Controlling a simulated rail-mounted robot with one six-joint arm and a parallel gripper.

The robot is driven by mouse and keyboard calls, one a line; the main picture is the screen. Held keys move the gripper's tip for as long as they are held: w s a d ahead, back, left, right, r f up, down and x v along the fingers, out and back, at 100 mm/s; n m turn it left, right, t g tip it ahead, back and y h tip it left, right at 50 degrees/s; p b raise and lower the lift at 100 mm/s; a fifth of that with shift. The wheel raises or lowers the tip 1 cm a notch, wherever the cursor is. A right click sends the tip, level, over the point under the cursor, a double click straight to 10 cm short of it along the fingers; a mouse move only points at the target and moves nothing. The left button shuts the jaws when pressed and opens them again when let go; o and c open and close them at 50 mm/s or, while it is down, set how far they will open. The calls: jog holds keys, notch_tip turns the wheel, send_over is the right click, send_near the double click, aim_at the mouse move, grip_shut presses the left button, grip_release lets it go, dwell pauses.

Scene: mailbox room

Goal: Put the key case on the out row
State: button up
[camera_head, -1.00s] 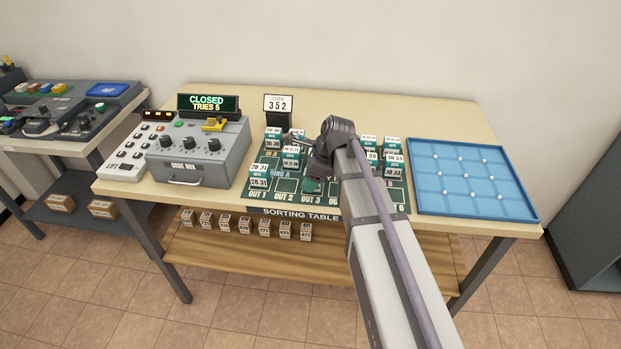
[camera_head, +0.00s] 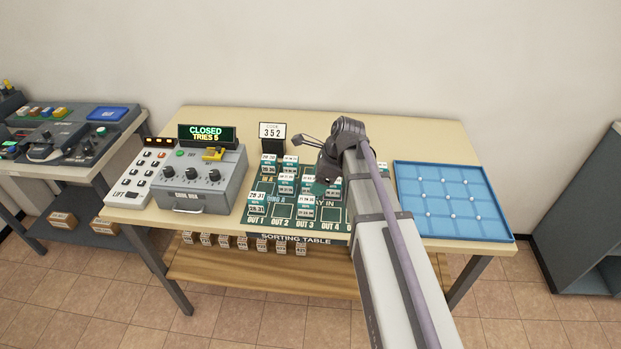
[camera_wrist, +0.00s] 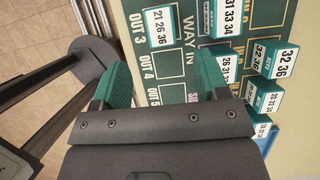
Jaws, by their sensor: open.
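Several small teal cases with white number labels stand on the green sorting mat (camera_head: 280,222); I cannot tell which is the key case. In the head view, one case (camera_head: 257,201) stands at OUT 1 and another case (camera_head: 306,206) at OUT 3. The OUT 3 case also shows in the wrist view (camera_wrist: 161,26), its label reading like 21 26 36. More cases (camera_wrist: 275,60) stand on the farther rows. My gripper (camera_wrist: 162,65) is open above the mat near OUT 4 and OUT 5, its teal fingers apart with nothing seen between them. My arm hides the mat's right part in the head view.
A blue tray (camera_head: 507,238) lies at the right. The table's back strip is clear.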

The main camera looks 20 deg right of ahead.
jog(key=s+a+n+g+h, duration=0.1)
jog(key=s+a+n+h, duration=0.1)
jog(key=s+n, duration=0.6)
jog(key=s+a+n+h, duration=0.2)
jog(key=s+n, duration=0.5)
jog(key=n, duration=0.7)
jog(key=shift+s+f+g, duration=0.3)
jog(key=shift+s+g, duration=0.05)
jog(key=shift+g, duration=0.05)
